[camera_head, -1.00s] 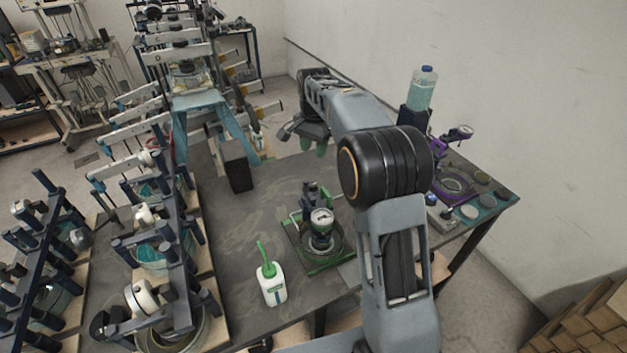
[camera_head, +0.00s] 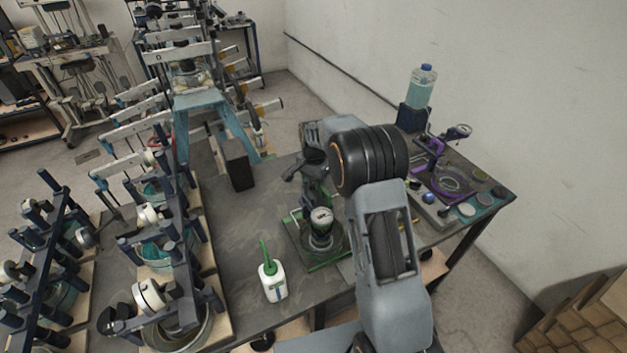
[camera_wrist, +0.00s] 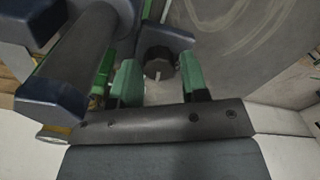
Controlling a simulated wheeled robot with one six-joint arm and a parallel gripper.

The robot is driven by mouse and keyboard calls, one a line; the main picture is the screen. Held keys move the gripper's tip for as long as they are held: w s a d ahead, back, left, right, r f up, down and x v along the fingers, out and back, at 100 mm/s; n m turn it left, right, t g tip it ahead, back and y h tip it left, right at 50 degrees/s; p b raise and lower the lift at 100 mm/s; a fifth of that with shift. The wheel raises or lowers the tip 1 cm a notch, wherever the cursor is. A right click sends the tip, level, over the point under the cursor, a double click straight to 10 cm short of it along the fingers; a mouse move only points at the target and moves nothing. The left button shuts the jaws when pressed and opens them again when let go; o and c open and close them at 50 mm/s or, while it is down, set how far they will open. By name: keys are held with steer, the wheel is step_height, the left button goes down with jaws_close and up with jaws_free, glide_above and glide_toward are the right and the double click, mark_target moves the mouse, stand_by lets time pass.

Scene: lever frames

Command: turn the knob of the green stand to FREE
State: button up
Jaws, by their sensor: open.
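The green stand (camera_head: 325,264) is on the grey bench in the head view, with a white-faced round gauge on it. My gripper (camera_wrist: 161,78) is low over the back of the stand; its fingers cannot be made out in the head view. In the wrist view the two green fingers are open. A dark round knob (camera_wrist: 157,66) with a pale pointer mark shows between and just beyond them, with gaps on both sides. The pointer points down in the picture. I cannot read any FREE marking. A dark cylinder with blue ends (camera_wrist: 72,62) lies left of the fingers.
A white bottle with a green spout (camera_head: 273,281) stands left of the green stand. A black block (camera_head: 238,165) stands further back. A purple stand (camera_head: 453,182) and a clear bottle (camera_head: 421,88) are at the right.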

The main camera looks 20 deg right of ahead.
steer(key=shift+f, duration=0.15)
steer(key=c, duration=0.6)
steer(key=shift+c, duration=0.2)
